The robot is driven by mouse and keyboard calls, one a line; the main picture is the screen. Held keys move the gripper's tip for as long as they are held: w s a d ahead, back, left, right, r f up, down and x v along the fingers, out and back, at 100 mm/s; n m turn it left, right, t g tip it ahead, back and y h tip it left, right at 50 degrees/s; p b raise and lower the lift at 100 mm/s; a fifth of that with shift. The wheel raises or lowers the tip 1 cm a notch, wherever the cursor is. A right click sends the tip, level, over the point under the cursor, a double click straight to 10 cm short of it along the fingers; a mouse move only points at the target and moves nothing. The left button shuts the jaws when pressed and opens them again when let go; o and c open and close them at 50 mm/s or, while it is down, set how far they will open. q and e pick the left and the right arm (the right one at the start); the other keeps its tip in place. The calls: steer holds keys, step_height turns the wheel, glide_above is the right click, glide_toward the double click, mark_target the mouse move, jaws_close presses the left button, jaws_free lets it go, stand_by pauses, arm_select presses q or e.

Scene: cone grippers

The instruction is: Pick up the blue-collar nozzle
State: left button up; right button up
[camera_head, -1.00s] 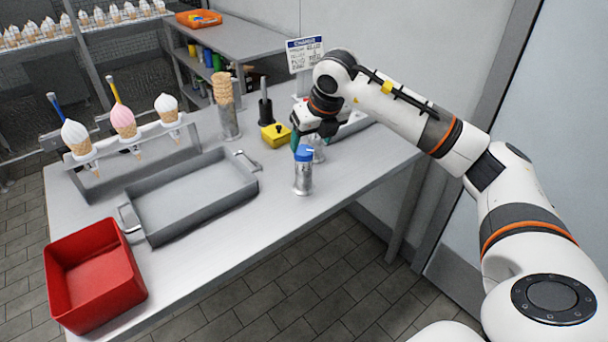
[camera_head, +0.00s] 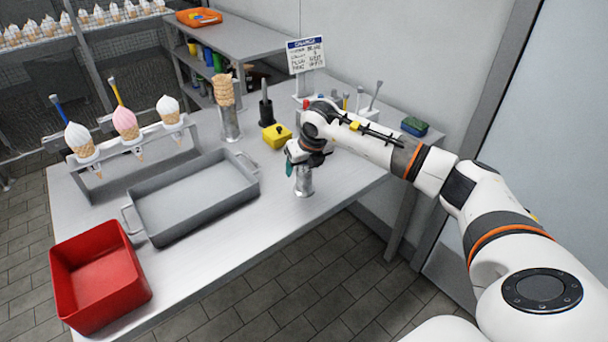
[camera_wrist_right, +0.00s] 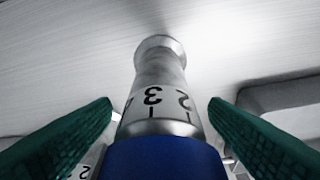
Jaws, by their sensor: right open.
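The blue-collar nozzle is a metal cylinder (camera_head: 303,183) standing upright near the table's right front edge. In the head view its blue collar is hidden behind my right gripper (camera_head: 303,162). In the right wrist view the blue collar (camera_wrist_right: 165,160) fills the bottom middle, with a numbered band and the metal body beyond it. My right gripper (camera_wrist_right: 160,125) is open, its two green fingers on either side of the nozzle with a gap visible on each side. My left gripper is not in view.
A cone holder (camera_head: 140,150) stands behind the tray.

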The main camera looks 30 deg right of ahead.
steer(key=c, duration=1.2)
